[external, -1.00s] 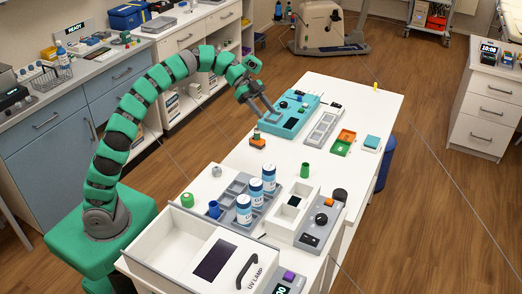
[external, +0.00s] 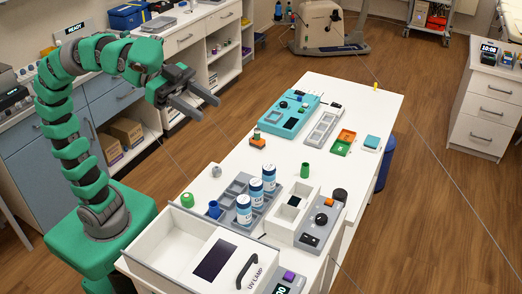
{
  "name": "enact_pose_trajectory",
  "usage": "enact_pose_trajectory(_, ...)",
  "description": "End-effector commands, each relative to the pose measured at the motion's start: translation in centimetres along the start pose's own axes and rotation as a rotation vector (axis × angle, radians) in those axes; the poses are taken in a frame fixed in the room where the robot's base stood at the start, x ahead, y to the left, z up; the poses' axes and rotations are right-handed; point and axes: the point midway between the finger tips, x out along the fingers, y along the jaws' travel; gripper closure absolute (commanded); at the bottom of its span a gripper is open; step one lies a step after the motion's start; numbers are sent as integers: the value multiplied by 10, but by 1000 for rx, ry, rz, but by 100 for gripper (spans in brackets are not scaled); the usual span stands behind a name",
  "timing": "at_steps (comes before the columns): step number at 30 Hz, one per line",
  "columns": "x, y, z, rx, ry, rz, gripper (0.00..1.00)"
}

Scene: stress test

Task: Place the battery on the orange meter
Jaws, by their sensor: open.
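A small orange block (external: 257,143), which looks like the orange meter, stands on the white table left of the teal unit. My gripper (external: 211,109) is open and empty. It is raised in the air left of the orange block, clear of it, with its fingers pointing to the lower right.
The teal unit (external: 290,119) and a grey slotted tray (external: 323,128) lie at the table's far end. Orange and green bins (external: 343,142) are to the right. White-blue bottles (external: 244,209) stand in a grey rack nearer. A green cylinder (external: 305,169) stands mid-table, with bare surface around it.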

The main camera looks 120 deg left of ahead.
Motion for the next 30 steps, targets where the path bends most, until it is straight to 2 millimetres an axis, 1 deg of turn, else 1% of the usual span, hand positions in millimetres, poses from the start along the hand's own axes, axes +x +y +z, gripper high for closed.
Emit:
enact_pose_trajectory(1, -11, 14, -3, -1, 26, -3, 56)
enact_pose_trajectory(3, -22, 26, -10, -11, 65, -8, 56)
enact_pose_trajectory(7, -34, 37, -14, -24, 100, -12, 56)
enact_pose_trajectory(17, -35, 38, -15, -29, 105, -13, 56)
enact_pose_trajectory(20, -37, 38, -20, -28, 105, -13, 56)
enact_pose_trajectory(23, -40, 37, -31, -28, 105, -13, 56)
enact_pose_trajectory(30, -53, 36, -66, -28, 105, -13, 56)
